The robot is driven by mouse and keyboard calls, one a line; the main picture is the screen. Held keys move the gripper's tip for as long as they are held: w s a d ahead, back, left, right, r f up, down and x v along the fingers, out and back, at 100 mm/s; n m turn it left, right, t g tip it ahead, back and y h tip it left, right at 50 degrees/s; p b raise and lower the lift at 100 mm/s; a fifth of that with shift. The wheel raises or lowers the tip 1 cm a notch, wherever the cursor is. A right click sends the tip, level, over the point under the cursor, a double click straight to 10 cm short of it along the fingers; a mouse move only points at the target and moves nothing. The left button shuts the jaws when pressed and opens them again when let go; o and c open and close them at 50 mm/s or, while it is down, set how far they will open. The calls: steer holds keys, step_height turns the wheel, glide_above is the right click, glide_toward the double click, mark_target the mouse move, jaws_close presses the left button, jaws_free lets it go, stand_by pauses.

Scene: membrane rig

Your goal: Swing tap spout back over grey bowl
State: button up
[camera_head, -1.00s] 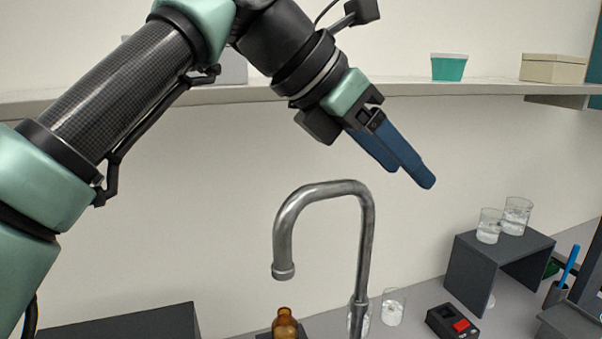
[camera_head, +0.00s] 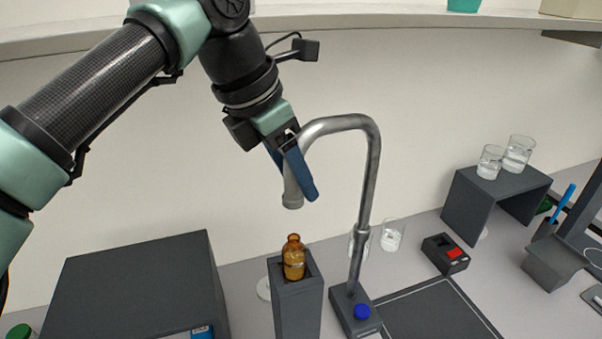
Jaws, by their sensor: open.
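The tap is a tall grey metal gooseneck (camera_head: 369,190) on a dark base with a blue button. Its spout (camera_head: 292,190) points down at the left, above and near a brown bottle. My gripper (camera_head: 302,190) is open, with its blue fingers pointing down at the spout's downward end. One finger overlaps the spout in the picture, in front of it; the other shows behind or left of it. I cannot tell whether they touch it. I see no grey bowl in this view.
The brown bottle (camera_head: 293,258) stands in a dark pillar holder (camera_head: 297,300). A dark box (camera_head: 140,290) is at left. A dark mat (camera_head: 440,312) lies right of the tap base. Glass beakers (camera_head: 518,154) stand on a dark stand (camera_head: 495,192); a red-switch box (camera_head: 445,253) is nearby.

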steer(key=shift+p+x, duration=0.3)
steer(key=shift+x, duration=0.8)
steer(key=shift+d+f, duration=0.15)
steer(key=shift+f, duration=0.2)
steer(key=shift+w, duration=0.15)
steer(key=shift+c, duration=0.3)
jaws_close()
